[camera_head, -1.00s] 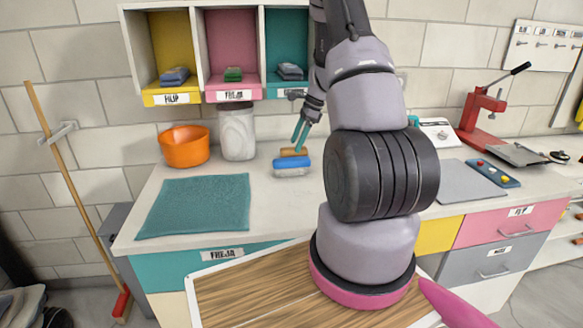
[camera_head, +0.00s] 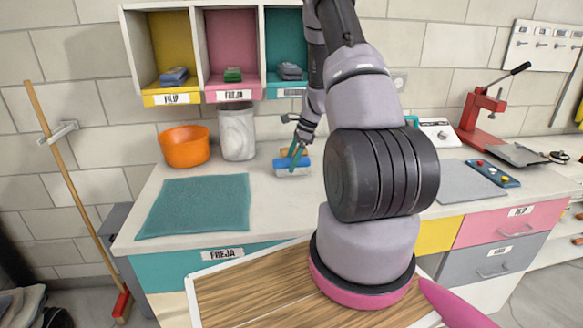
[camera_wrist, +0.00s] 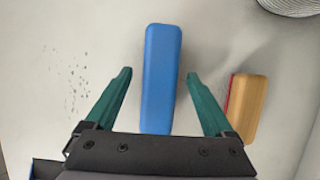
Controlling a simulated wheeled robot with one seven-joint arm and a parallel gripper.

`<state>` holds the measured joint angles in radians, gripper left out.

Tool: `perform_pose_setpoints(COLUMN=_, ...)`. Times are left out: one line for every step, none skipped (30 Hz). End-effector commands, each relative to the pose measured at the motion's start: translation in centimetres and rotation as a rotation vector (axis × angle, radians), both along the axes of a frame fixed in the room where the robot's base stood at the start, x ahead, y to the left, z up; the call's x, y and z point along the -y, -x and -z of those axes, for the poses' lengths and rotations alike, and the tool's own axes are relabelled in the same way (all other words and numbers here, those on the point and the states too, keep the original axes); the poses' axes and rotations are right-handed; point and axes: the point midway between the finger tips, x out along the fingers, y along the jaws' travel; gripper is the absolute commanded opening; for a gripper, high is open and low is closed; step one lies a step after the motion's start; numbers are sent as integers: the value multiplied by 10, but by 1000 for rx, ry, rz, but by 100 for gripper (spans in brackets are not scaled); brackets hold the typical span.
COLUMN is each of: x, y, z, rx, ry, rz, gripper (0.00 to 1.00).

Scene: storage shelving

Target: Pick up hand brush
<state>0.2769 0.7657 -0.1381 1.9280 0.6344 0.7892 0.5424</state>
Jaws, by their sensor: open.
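A blue block-shaped brush (camera_head: 282,164) with a pale grey underside lies on the white counter. It also shows in the wrist view (camera_wrist: 161,78), long side pointing away. A wooden-backed block (camera_head: 285,152) lies just behind it; in the wrist view the wooden block (camera_wrist: 247,108) shows a red strip along its left side. Both look brush-like; I cannot tell which one the task names. My gripper (camera_wrist: 160,73) is open, its green fingers on either side of the blue brush with gaps on both sides. The wooden block is outside the right finger. In the head view my gripper (camera_head: 295,161) hides part of both.
An orange bucket (camera_head: 185,147) and a grey-white container (camera_head: 237,133) stand to the left at the back. A teal mat (camera_head: 195,206) lies at the front left. Compartment shelves (camera_head: 207,60) hang above. A red press (camera_head: 482,118) stands to the right.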

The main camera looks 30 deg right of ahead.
Motion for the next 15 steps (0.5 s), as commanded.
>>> perform_pose_setpoints(x=0, y=0, z=0, rx=0, ry=0, rz=0, gripper=88)
perform_pose_setpoints(x=0, y=0, z=0, rx=0, ry=0, rz=0, gripper=88)
perform_pose_setpoints(x=0, y=0, z=1, rx=0, ry=0, rz=0, gripper=88)
perform_pose_setpoints(x=0, y=0, z=1, rx=0, ry=0, rz=0, gripper=88)
perform_pose_setpoints(x=0, y=0, z=1, rx=0, ry=0, rz=0, gripper=88)
perform_pose_setpoints(x=0, y=0, z=2, rx=0, ry=0, rz=0, gripper=88)
perform_pose_setpoints(x=0, y=0, z=2, rx=0, ry=0, rz=0, gripper=88)
perform_pose_setpoints(x=0, y=0, z=3, rx=0, ry=0, rz=0, gripper=88)
perform_pose_setpoints(x=0, y=0, z=4, rx=0, ry=0, rz=0, gripper=88)
perform_pose_setpoints(x=0, y=0, z=4, rx=0, ry=0, rz=0, gripper=88)
perform_pose_setpoints(x=0, y=0, z=4, rx=0, ry=0, rz=0, gripper=88)
perform_pose_setpoints(x=0, y=0, z=5, rx=0, ry=0, rz=0, gripper=88)
perform_pose_setpoints(x=0, y=0, z=5, rx=0, ry=0, rz=0, gripper=88)
perform_pose_setpoints(x=0, y=0, z=5, rx=0, ry=0, rz=0, gripper=88)
perform_pose_setpoints(x=0, y=0, z=5, rx=0, ry=0, rz=0, gripper=88)
